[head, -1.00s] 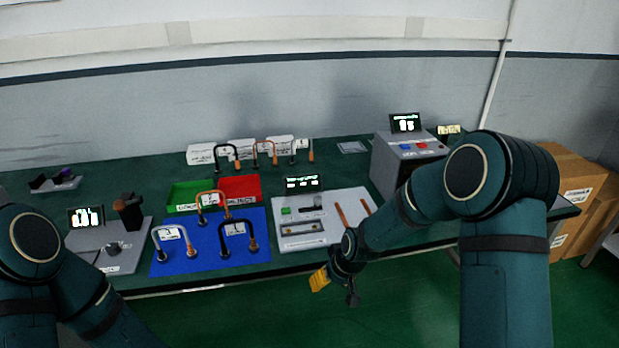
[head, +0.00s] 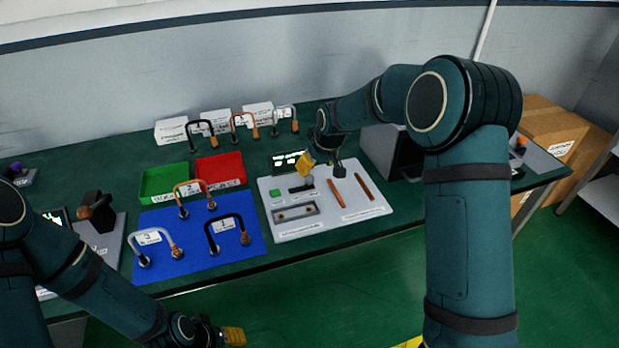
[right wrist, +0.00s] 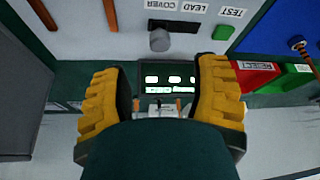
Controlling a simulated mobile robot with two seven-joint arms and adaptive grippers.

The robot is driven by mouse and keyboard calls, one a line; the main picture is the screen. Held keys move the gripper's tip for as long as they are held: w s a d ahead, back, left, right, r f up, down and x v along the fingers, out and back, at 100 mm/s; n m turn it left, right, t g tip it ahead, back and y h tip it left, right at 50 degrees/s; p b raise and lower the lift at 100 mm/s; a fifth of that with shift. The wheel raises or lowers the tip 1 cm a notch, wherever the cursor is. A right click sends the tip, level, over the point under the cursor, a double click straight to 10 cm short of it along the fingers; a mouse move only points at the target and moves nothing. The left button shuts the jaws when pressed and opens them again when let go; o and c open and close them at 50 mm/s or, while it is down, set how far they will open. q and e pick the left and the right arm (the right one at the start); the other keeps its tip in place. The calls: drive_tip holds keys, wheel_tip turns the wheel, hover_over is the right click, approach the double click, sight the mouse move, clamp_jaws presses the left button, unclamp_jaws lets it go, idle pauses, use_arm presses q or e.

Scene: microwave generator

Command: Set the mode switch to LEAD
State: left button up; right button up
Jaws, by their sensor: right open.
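The mode switch is a grey knob (right wrist: 160,40) on a dark slot, on the light grey test panel (right wrist: 75,20). In the right wrist view the knob stands at the slot's left end, by the COVER label (right wrist: 167,12); the LEAD label (right wrist: 192,7) is to its right. In the head view the dark slot (head: 300,188) shows beside the green button (head: 276,193). My right gripper (right wrist: 158,70) is open and empty, its yellow-padded fingers apart above the panel's back area, short of the knob. My left gripper (head: 220,335) is low at the bottom; its jaw gap is unclear.
A small display (head: 288,160) stands behind the panel. Two orange-brown rods (head: 336,192) lie on the panel. A blue mat (head: 200,255) with several U-shaped leads, a green tray (head: 148,198) and a red tray (head: 238,180) are to the left. A grey box is behind my right arm.

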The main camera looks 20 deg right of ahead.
sight(310, 177)
drive_tip(key=x, duration=0.7)
drive_tip(key=shift+w+a+f+b, duration=0.1)
drive_tip(key=shift+w+f+b, duration=0.1)
drive_tip(key=shift+f+b, duration=0.15)
drive_tip(key=shift+r, duration=0.1)
clamp_jaws()
drive_tip(key=shift+s+a, duration=0.1)
drive_tip(key=shift+a, duration=2.4)
